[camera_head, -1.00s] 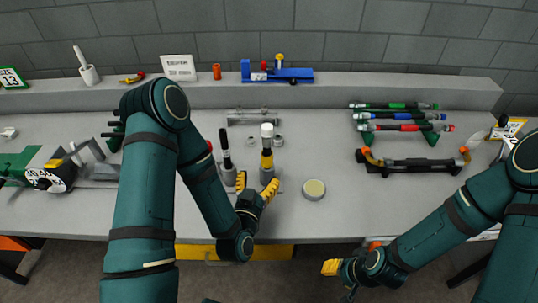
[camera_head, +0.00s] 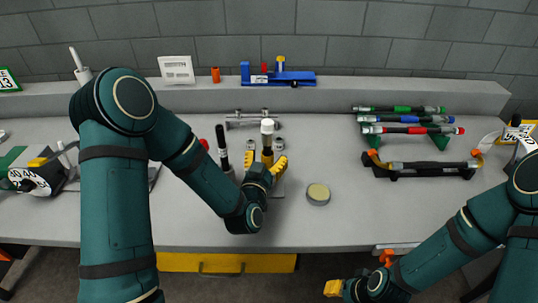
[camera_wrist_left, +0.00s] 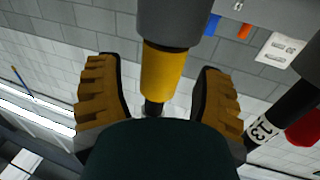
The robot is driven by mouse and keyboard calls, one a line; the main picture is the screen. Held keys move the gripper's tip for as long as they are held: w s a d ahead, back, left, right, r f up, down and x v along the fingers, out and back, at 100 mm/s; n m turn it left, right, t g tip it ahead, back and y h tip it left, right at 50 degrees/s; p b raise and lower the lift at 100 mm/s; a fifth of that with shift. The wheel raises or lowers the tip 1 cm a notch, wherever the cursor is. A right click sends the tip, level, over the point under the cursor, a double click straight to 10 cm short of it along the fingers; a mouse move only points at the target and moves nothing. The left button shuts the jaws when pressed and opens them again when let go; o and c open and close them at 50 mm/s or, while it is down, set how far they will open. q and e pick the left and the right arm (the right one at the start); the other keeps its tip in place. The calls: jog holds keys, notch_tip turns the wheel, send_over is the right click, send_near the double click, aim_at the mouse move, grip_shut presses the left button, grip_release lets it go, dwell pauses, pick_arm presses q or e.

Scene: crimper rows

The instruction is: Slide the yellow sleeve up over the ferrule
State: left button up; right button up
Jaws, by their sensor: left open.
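The yellow sleeve (camera_head: 267,157) is on an upright black hose (camera_head: 267,142) with a pale end piece (camera_head: 267,126) on top, which looks like the ferrule. In the left wrist view, which is upside down, the yellow sleeve (camera_wrist_left: 166,75) sits against a grey holder (camera_wrist_left: 175,22). The black hose continues past its other end. My left gripper (camera_head: 265,168) is open, with one finger on either side of the sleeve and visible gaps to both. My right gripper (camera_head: 333,289) is at the bottom of the head view, and its fingers are too small to read.
A second upright black hose (camera_head: 222,145) stands close left of the sleeve, by my left arm. A round tin (camera_head: 318,194) lies to the right. A clamp bar (camera_head: 250,121) is behind. Racked hoses (camera_head: 410,119) lie at the right. The table between tin and rack is clear.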

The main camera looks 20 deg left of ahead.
pick_arm(q)
jog(key=shift+w, duration=1.35)
jog(key=shift+f, duration=0.1)
grip_shut()
